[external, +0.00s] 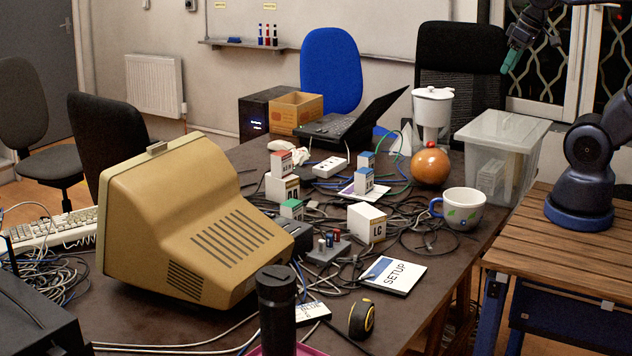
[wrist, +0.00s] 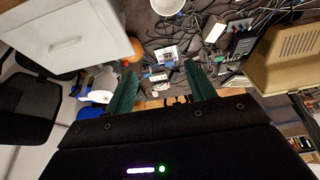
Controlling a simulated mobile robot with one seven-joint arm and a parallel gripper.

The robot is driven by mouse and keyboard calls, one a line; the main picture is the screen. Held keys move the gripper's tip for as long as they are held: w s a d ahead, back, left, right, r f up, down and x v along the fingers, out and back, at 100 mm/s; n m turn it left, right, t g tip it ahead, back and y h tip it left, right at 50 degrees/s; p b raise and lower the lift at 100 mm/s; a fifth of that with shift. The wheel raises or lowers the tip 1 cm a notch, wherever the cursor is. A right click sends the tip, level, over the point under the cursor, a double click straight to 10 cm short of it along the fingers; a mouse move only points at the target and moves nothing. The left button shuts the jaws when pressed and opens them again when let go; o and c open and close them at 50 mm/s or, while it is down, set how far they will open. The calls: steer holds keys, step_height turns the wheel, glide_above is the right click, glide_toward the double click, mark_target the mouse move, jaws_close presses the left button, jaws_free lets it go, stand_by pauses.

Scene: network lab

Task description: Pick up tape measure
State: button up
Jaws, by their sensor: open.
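The tape measure (external: 362,318), black with a yellow edge, stands near the front edge of the dark table in the external view, right of the black bottle. I cannot make it out in the wrist view. My gripper (external: 511,60) is high at the top right of the external view, far above and away from the tape measure. In the wrist view its two green fingers (wrist: 160,64) are spread apart with nothing between them.
Near the tape measure are a black bottle (external: 277,310), a SETUP booklet (external: 393,275) and loose cables. A beige monitor (external: 190,220) stands left. A mug (external: 464,209), an orange ball (external: 430,168) and a clear bin (external: 500,150) line the right side.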

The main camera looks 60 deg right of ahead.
steer(key=w+a+m+g+y, duration=0.1)
steer(key=w+a+m, duration=0.2)
steer(key=w+a, duration=0.4)
steer(key=w+a+f+m+g, duration=0.2)
steer(key=w+a+f+m, duration=0.15)
steer(key=w+a, duration=0.55)
steer(key=w+a+f+m+g, duration=0.15)
steer(key=w+a+f, duration=0.25)
steer(key=a, duration=0.9)
steer(key=m+h, duration=0.3)
steer(key=m, duration=0.5)
glide_above(360, 298)
steer(key=f, duration=2.4)
steer(key=shift+w+a+f, duration=0.15)
steer(key=shift+w+f, duration=0.1)
steer(key=shift+f, duration=0.1)
steer(key=shift+s+a+f, duration=0.1)
steer(key=shift+s+f, duration=0.05)
steer(key=shift+f, duration=0.25)
steer(key=f, duration=0.5)
steer(key=shift+d, duration=0.35)
steer(key=shift+d+f, duration=0.15)
steer(key=shift+f, duration=2.5)
jaws_close()
